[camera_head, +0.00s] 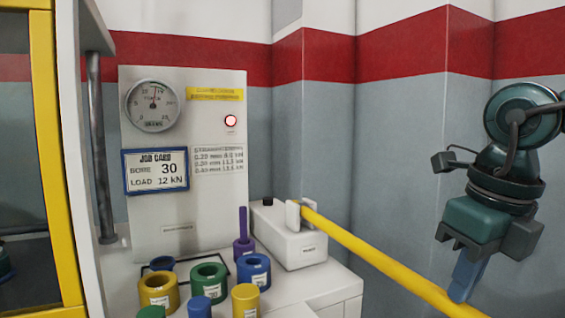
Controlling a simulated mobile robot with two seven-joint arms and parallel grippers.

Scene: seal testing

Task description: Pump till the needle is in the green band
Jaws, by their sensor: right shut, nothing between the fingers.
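The round pressure gauge (152,106) is on the white panel at the upper left. Its needle points nearly straight up; I cannot make out a green band at this size. The white pump box (290,238) stands on the bench, with a long yellow lever (375,257) running from its bracket down to the lower right. My right gripper (462,290) is at the right, pointing down, its blue fingers shut and empty. They overlap the lever's lower part in the picture; I cannot tell if they touch it. My left gripper is out of view.
A job card (156,171) reads bore 30, load 12 kN. A red lamp (230,121) on the panel is lit. Several coloured rings, such as a green one (209,276), and a purple post (243,232) crowd the bench left of the pump. A yellow frame (58,160) stands at far left.

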